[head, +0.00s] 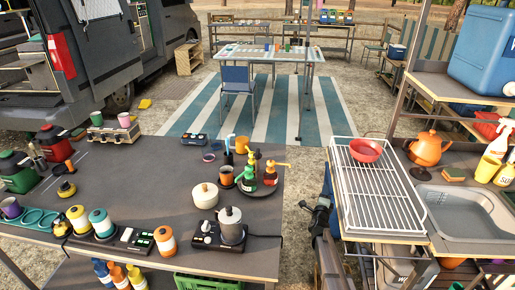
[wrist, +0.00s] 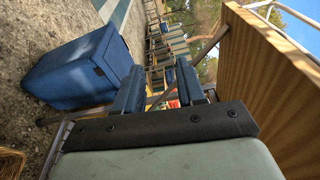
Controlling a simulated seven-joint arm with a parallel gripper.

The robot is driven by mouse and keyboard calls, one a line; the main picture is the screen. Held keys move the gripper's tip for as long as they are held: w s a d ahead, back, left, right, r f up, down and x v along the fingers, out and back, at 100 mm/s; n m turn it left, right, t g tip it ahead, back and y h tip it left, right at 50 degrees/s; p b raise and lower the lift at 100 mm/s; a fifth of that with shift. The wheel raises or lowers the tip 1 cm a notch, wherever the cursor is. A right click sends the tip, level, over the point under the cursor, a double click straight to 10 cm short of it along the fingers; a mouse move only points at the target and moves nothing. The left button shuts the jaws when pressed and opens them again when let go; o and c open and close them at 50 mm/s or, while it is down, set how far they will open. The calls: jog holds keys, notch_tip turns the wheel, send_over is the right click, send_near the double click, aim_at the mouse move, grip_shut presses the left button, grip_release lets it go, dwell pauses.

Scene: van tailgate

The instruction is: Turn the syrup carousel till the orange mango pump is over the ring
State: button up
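The syrup carousel (head: 262,192) is a dark round plate near the right end of the dark table in the head view. On it stand a bottle with an orange pump (head: 275,164), at the right, and a green bottle with a yellow pump (head: 248,172), to its left. The orange pump's spout points right. A small purple ring (head: 209,157) lies on the table left of the carousel; I cannot tell if it is the task's ring. My gripper (wrist: 160,88) shows in the wrist view with its two blue fingers apart and nothing between them. The wrist view does not show the carousel.
A white wire rack (head: 372,190) with a red bowl (head: 366,150) stands right, across a gap.

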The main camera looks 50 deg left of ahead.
jog(key=w+a+r+n+g+y, duration=0.15)
jog(key=a+r+n+g, duration=0.35)
jog(key=a+r+n, duration=0.6)
jog(key=s+a+r+n+g+h, duration=0.35)
jog(key=s+a+r+g, duration=0.25)
jog(key=s+a+r, duration=0.45)
notch_tip(320, 180, up, 21)
jog(key=n+g+h, duration=0.4)
jog(key=n+h, duration=0.3)
jog(key=h, duration=0.1)
send_over(257, 151)
notch_tip(257, 151, down, 13)
jog(key=shift+f, duration=0.1)
grip_shut()
